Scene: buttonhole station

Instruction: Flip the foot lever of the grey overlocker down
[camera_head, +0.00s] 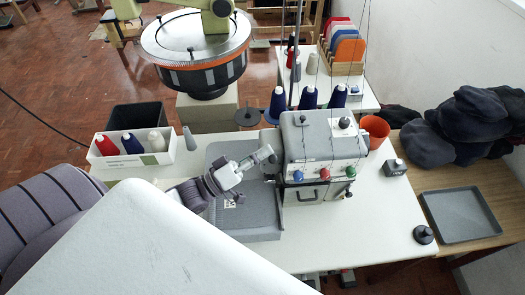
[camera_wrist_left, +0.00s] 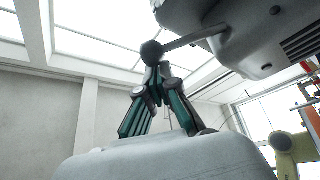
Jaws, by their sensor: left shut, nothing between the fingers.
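The grey overlocker (camera_head: 325,145) stands on the white table, with a row of blue, red and green dials on its front. My left gripper (camera_head: 267,153) is at its left side, over the grey tray area. In the left wrist view the gripper (camera_wrist_left: 160,70) is shut and empty, its dark green fingers meeting at the tips. The foot lever (camera_wrist_left: 190,39) is a thin rod out of the overlocker's grey body (camera_wrist_left: 260,40), ending in a dark ball knob (camera_wrist_left: 151,52). The fingertips are right at the knob; I cannot tell whether they touch. My right gripper is not in view.
A white box of thread cones (camera_head: 130,160) stands at the left. A grey tray (camera_head: 262,219) lies left of the overlocker. An orange cup (camera_head: 376,130) is behind right, and a small dark block (camera_head: 395,168) is at the right. The table front right is mostly clear.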

